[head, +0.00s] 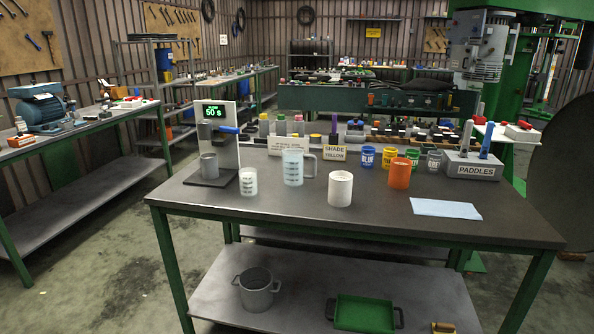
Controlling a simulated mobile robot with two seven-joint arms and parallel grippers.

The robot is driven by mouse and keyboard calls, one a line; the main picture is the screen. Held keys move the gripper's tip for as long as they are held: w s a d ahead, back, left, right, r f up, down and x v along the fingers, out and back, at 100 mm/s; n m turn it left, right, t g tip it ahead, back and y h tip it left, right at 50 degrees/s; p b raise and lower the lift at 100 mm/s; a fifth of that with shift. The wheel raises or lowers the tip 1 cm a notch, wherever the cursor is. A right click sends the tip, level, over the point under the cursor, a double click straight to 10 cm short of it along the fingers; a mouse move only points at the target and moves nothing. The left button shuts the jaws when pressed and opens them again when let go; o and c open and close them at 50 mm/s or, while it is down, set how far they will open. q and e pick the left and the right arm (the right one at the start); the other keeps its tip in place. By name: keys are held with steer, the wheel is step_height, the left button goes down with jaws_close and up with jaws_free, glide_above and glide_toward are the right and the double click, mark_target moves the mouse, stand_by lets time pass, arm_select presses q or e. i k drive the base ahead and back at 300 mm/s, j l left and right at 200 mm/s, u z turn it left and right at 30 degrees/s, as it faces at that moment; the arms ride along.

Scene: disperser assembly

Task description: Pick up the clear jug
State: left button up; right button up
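The clear jug (293,170) stands upright on the dark tabletop (380,235), left of the table's middle. It is a translucent, pale cup with dark measuring marks and a handle on its right side. A smaller translucent cup (248,183) with marks stands to its left and a little nearer. Neither of my grippers shows in the head view, so their state and place cannot be seen.
A white cup (340,190) and an orange cup (400,174) stand right of the jug. Behind it are a "SHADE YELLOW" sign (346,153) and several bottles. A blue cloth (445,208) lies right; the front tabletop is clear.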

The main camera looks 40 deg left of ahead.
mark_target(292, 158)
steer(key=u, duration=1.25)
